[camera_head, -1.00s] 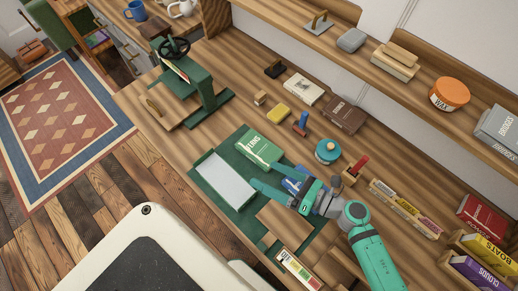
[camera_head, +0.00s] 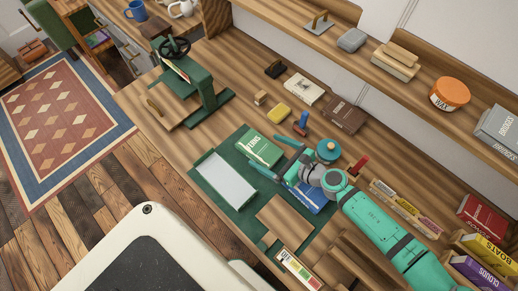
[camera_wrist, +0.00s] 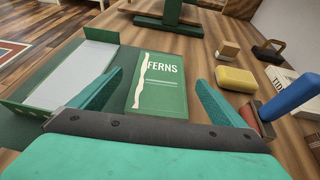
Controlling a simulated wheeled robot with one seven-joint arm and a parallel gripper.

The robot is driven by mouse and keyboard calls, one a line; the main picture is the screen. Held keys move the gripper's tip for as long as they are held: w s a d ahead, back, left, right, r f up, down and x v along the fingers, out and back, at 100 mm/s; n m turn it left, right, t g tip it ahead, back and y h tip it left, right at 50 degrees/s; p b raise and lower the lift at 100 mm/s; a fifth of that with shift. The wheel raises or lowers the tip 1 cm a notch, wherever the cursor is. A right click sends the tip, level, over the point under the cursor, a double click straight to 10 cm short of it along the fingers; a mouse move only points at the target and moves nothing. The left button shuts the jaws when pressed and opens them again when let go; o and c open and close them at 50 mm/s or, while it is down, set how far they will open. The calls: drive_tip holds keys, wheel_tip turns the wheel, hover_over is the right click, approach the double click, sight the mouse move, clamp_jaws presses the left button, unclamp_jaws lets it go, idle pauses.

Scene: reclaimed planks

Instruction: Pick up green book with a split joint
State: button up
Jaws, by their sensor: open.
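The green book (camera_head: 259,147) lies flat on the dark green mat (camera_head: 239,205), its cover reading FERNS. In the wrist view the green book (camera_wrist: 160,86) has a ragged white split along its left edge. My gripper (camera_head: 290,158) is open and empty, just to the right of the book in the head view. In the wrist view the fingers of my gripper (camera_wrist: 158,90) appear on either side of the book's near part. I cannot tell how high the fingertips are above the mat.
A white-lined tray (camera_head: 226,180) is left of the book. A blue book (camera_head: 312,203) lies partly under my arm. A yellow block (camera_head: 279,115), a blue-handled tool (camera_head: 301,124) and a teal-lidded jar (camera_head: 328,150) are close by. A green press (camera_head: 195,88) stands farther back.

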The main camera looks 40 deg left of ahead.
sight(259, 148)
drive_tip(key=shift+f+x, duration=0.15)
drive_tip(key=shift+x, duration=1.15)
drive_tip(key=shift+f+x, duration=0.15)
drive_tip(key=shift+x, duration=1.15)
drive_tip(key=shift+d, duration=0.2)
drive_tip(key=c, duration=1.3)
drive_tip(key=shift+r, duration=0.1)
